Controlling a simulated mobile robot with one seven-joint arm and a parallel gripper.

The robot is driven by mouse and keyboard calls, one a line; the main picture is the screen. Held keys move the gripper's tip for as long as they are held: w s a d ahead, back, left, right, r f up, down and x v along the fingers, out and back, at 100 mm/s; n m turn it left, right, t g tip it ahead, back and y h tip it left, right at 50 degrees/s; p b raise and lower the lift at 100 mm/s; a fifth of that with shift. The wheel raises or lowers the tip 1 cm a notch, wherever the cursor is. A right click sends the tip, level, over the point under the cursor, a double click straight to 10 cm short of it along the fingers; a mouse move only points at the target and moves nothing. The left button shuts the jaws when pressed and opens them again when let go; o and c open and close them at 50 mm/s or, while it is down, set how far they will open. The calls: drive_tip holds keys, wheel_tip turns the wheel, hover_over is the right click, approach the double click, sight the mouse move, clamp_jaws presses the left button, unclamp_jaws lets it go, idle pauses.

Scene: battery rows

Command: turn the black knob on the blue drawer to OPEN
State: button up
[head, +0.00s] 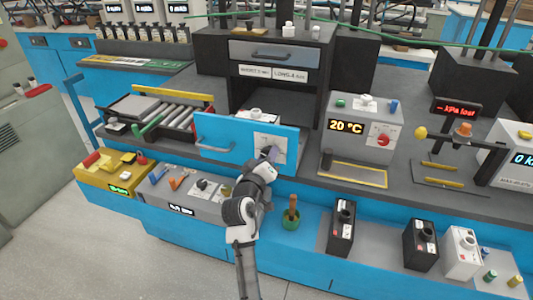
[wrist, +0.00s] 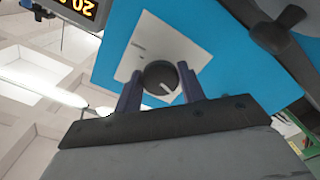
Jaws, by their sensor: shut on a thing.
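The blue drawer (head: 228,139) front sits in the middle of the bench, with a bar handle (head: 214,145) on its left side and a pale plate (head: 279,143) on its right side. My gripper (head: 268,153) reaches this plate from the front and hides the knob in the head view. In the wrist view the black knob (wrist: 160,78) stands on the pale plate (wrist: 178,42), between the two fingers of my gripper (wrist: 160,88), which is shut on it. A light pointer line shows on the knob. The plate's lettering is too small to read.
A grey box with a 20 °C display (head: 347,125) stands just right of the drawer. A roller rack (head: 170,111) is at its left. Below are a green pot (head: 290,220) and a black box (head: 342,228). The floor at front left is clear.

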drive_tip(key=shift+r+n+p, duration=0.1)
drive_tip(key=shift+n+p, duration=0.65)
drive_tip(key=shift+n, duration=0.75)
drive_tip(key=o, duration=1)
drive_tip(key=shift+c, duration=0.2)
drive_tip(key=b+v, duration=0.4)
drive_tip(key=v, duration=0.9)
drive_tip(key=shift+s, duration=0.35)
